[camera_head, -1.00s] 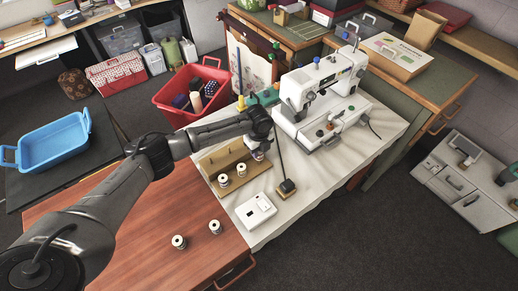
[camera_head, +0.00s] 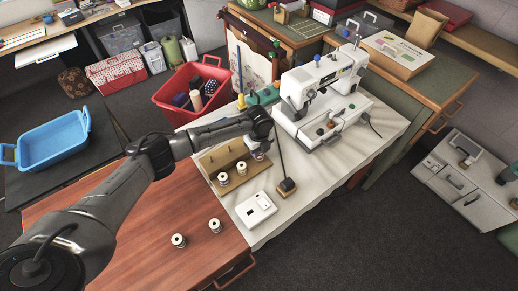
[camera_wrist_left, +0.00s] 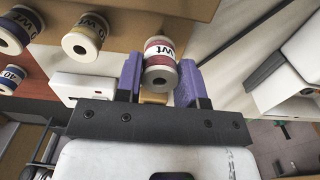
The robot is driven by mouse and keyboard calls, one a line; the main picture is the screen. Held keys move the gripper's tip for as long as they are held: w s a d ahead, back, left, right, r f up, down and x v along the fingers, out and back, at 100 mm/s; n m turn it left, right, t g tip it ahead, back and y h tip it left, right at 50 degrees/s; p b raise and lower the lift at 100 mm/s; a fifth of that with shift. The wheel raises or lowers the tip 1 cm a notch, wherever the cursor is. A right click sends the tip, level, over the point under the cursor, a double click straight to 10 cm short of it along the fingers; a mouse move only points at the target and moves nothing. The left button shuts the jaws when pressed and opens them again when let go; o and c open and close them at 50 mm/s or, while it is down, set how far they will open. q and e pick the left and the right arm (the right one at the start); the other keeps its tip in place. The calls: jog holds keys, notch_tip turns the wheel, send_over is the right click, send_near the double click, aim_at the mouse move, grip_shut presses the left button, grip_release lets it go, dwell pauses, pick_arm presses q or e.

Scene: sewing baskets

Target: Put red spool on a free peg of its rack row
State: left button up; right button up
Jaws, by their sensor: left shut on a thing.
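The red spool (camera_wrist_left: 160,62) has a white label with dark lettering and pale ends. My left gripper (camera_wrist_left: 159,84) has purple fingers shut around it in the left wrist view. In the head view my left gripper (camera_head: 259,150) is over the right end of the tan wooden rack (camera_head: 214,160), and the spool shows small beneath it. Whether the spool touches a peg is hidden. Two spools stand on the rack's front part, one at the left (camera_head: 223,179) and one nearer the gripper (camera_head: 241,168). My right gripper is not in view.
Two spools (camera_head: 215,225) (camera_head: 179,240) stand on the brown wooden table. A white box (camera_head: 256,209) and a dark rod on a small base (camera_head: 287,186) are near the rack. The white sewing machine (camera_head: 320,100) stands to the right.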

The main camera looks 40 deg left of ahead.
pick_arm(q)
jog(key=shift+f+b, duration=0.4)
jog(key=shift+f, duration=0.5)
jog(key=shift+f, duration=0.55)
jog(key=o, duration=1.2)
jog(key=shift+c, duration=0.2)
jog(key=shift+r, duration=0.1)
notch_tip(320, 180, up, 14)
jog(key=shift+f, duration=0.2)
